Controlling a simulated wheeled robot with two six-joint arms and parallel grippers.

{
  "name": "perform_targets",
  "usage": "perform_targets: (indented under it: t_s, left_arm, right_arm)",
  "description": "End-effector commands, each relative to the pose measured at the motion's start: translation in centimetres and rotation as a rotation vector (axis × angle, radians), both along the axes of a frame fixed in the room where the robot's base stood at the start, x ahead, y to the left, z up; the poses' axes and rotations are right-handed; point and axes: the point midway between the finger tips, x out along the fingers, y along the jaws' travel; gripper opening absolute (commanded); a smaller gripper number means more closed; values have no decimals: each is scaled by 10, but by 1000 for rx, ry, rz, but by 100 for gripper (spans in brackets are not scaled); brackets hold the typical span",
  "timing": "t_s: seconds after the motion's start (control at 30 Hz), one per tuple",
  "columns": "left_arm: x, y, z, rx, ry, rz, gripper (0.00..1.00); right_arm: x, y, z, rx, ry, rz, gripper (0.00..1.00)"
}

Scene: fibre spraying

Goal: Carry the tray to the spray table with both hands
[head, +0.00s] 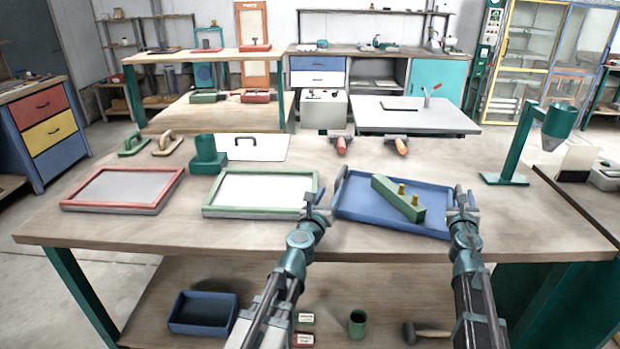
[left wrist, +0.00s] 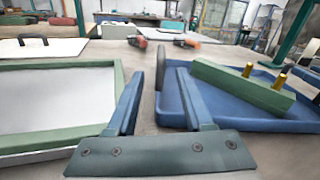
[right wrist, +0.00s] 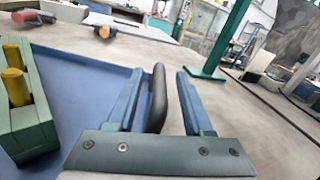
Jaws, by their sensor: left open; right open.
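The blue tray (head: 385,225) lies on the wooden workbench and has a dark handle at each short end. A green block with two yellow pegs (head: 398,197) lies in it. My left gripper (head: 317,195) is open at the tray's left end. In the left wrist view its left handle (left wrist: 161,66) shows between the fingertips, closer to the right finger. My right gripper (head: 461,192) is open at the right end. In the right wrist view the right handle (right wrist: 157,98) stands between the fingers, closer to the left one. A grey-topped table (head: 415,118), possibly the spray table, stands behind.
A green-framed screen (head: 260,192) lies just left of the tray, and a red-framed one (head: 123,188) further left. Two orange-handled tools (head: 401,147) lie behind the tray. A green lamp-like stand (head: 512,150) rises at the right.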

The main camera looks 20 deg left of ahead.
Motion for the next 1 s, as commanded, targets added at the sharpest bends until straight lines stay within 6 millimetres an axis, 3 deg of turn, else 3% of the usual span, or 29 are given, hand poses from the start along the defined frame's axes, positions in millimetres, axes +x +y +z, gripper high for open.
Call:
perform_targets:
  t_s: [0.3,0.43,1.0]
  left_arm:
    - [0,0,0,0,0,0,52]
    - [0,0,0,0,0,0,52]
    - [0,0,0,0,0,0,52]
  right_arm:
    - [-69,4,0,0,0,0,51]
    - [-89,5,0,0,0,0,51]
    - [-95,6,0,0,0,0,51]
